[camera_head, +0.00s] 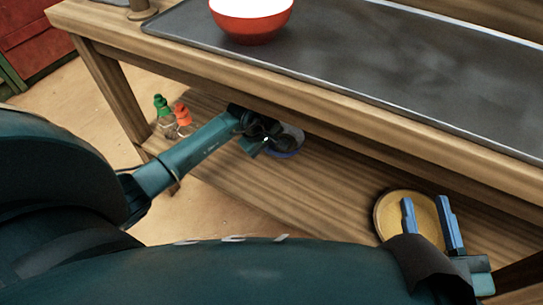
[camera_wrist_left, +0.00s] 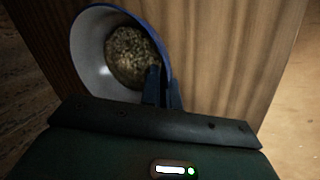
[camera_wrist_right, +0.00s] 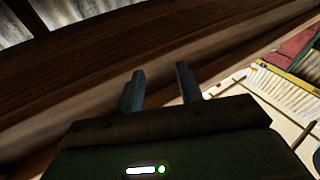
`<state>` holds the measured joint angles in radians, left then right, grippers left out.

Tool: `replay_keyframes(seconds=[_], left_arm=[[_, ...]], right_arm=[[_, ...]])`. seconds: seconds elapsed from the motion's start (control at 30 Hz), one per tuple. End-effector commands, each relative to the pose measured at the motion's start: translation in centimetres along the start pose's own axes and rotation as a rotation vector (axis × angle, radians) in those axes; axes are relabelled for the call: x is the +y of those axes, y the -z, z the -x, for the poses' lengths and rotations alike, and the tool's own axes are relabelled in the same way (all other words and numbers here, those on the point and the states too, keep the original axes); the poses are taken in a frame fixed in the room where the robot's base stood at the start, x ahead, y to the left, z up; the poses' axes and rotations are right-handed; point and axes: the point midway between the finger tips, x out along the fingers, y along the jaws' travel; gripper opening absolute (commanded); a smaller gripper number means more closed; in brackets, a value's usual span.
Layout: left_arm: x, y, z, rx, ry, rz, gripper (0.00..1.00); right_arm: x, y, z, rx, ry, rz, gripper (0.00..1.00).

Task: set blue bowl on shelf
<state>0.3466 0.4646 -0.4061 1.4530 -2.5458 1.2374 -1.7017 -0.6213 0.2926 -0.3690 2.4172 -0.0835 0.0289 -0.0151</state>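The blue bowl (camera_head: 289,141) is at the lower wooden shelf under the counter, partly hidden by my left gripper. In the left wrist view the bowl (camera_wrist_left: 91,62) has a blue outside, a pale inside and grainy brownish contents. My left gripper (camera_wrist_left: 163,80) has one finger inside the bowl and one outside, close together on its rim. It also shows in the head view (camera_head: 265,140). I cannot tell whether the bowl touches the shelf (camera_head: 290,195). My right gripper (camera_head: 430,218) is open and empty, seen over a round yellowish dish; its fingers also show apart in the right wrist view (camera_wrist_right: 160,88).
The yellowish round dish (camera_head: 384,222) is at the right of the lower shelf. Bottles with green (camera_head: 160,101) and orange (camera_head: 182,112) caps stand at its left end. The counter above carries a dark tray (camera_head: 370,80) with a red bowl (camera_head: 250,27). The shelf's middle is clear.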

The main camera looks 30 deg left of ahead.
Motion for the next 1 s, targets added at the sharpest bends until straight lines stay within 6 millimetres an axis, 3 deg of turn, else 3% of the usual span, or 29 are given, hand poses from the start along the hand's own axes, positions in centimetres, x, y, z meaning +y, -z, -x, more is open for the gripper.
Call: replay_keyframes(seconds=[0.07, 0.23, 0.4, 0.63, 0.9, 1.0], left_arm=[[0.7, -0.2, -0.5, -0.003, -0.004, 0.001, 0.0], [-0.7, -0.2, -3.3, -0.005, -0.003, 0.003, 0.0], [-0.7, 0.0, -3.4, 0.0, -0.004, 0.0, 0.0], [-0.9, 0.0, -3.7, 0.001, -0.003, -0.001, 0.0], [-0.9, -0.1, -3.7, -0.001, -0.002, 0.0, 0.24], [-0.9, -0.1, -3.7, -0.001, -0.002, 0.0, 0.25]], right_arm=[[-0.1, -0.5, 0.1, -0.001, 0.001, -0.008, 0.36], [-0.3, -0.9, 0.2, 0.014, 0.005, -0.045, 0.36], [-0.3, 0.3, -0.2, 0.034, 0.015, -0.049, 0.36], [-0.3, 0.1, -0.1, 0.04, 0.019, -0.044, 0.36], [-0.3, 0.4, -0.2, 0.049, 0.021, -0.039, 0.36], [-0.3, 0.3, -0.2, 0.048, 0.021, -0.039, 0.36]])
